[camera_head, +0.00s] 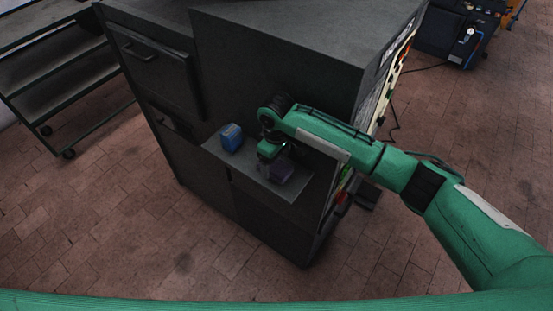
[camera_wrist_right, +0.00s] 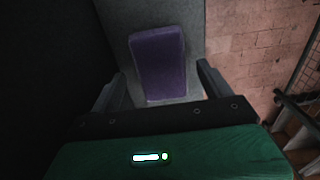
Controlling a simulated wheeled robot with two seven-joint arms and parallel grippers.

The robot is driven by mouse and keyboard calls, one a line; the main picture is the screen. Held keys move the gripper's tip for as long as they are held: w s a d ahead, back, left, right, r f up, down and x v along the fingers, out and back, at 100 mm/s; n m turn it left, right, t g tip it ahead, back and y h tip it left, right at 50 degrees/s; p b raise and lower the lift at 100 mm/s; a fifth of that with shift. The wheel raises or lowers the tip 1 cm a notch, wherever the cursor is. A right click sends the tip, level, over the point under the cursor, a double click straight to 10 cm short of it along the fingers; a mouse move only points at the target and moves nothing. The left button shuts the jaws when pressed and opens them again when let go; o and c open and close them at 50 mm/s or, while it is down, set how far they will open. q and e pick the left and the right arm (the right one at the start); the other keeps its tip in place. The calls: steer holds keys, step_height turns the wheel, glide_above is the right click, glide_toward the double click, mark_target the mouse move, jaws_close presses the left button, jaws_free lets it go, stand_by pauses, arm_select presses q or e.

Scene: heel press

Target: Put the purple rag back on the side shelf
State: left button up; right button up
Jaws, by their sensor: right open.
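The purple rag (camera_head: 282,172) lies on the small grey side shelf (camera_head: 243,165) on the front of the dark machine, near the shelf's right part. In the right wrist view the purple rag (camera_wrist_right: 158,50) is a folded oblong lying on the grey surface. My right gripper (camera_head: 270,157) is at the shelf, right by the rag and partly covering it in the head view. Its fingers are open, one to each side of the rag's near end in the right wrist view. I cannot tell whether they touch it. My left gripper is out of view.
A blue block-like item (camera_head: 231,137) sits on the shelf's left part. The dark machine (camera_head: 285,45) rises right behind the shelf. A dark shelved cart (camera_head: 62,80) stands at the left. The brick floor (camera_head: 110,230) in front is clear.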

mark_target(277, 166)
step_height(277, 166, up, 4)
steer(key=p, duration=0.3)
step_height(277, 166, up, 7)
steer(key=shift+f+p, duration=0.15)
steer(key=shift+p, duration=0.15)
